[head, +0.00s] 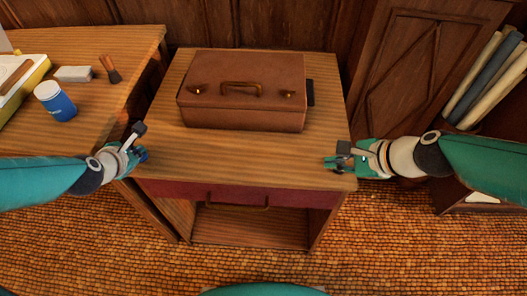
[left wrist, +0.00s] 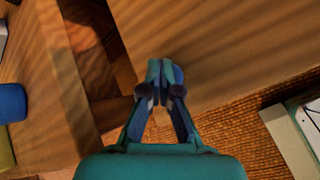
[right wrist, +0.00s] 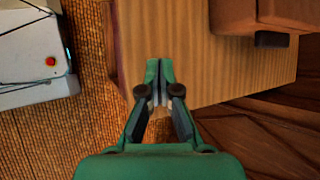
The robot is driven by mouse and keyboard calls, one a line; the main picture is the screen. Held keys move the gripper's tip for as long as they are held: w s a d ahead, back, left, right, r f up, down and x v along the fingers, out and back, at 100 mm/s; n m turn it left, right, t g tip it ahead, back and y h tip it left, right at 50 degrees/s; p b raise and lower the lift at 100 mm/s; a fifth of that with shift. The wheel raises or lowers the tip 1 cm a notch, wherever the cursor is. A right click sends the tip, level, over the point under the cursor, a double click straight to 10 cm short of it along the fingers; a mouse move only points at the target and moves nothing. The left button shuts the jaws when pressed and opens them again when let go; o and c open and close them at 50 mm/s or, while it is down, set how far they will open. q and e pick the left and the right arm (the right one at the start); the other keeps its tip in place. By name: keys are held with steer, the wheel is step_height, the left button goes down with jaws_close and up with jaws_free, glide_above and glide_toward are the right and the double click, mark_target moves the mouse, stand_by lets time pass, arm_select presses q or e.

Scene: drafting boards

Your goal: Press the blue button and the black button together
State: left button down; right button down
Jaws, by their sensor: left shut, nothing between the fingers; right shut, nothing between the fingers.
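A brown leather case (head: 242,108) with a handle stands shut on the small wooden cabinet (head: 325,150). A black block, which may be the black button (head: 310,92), sticks out of the case's right side; it also shows in the right wrist view (right wrist: 272,39). My left gripper (head: 142,153) is shut and empty at the cabinet's front left corner, apart from the case. My right gripper (head: 330,162) is shut and empty over the cabinet's front right corner, in front of the black block.
Rolled papers (head: 490,80) stand at the far right. The cabinet top in front of the case is clear.

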steer(key=w+d+r+m+t, duration=0.1)
steer(key=w+d+r+t, duration=0.1)
steer(key=r, duration=0.4)
steer(key=shift+w+d+m, duration=0.25)
steer(key=shift+d+m, duration=0.05)
steer(key=shift+d, duration=0.4)
steer(key=shift+f, duration=4.4)
steer(key=shift+f, duration=1)
steer(key=shift+r, duration=1.15)
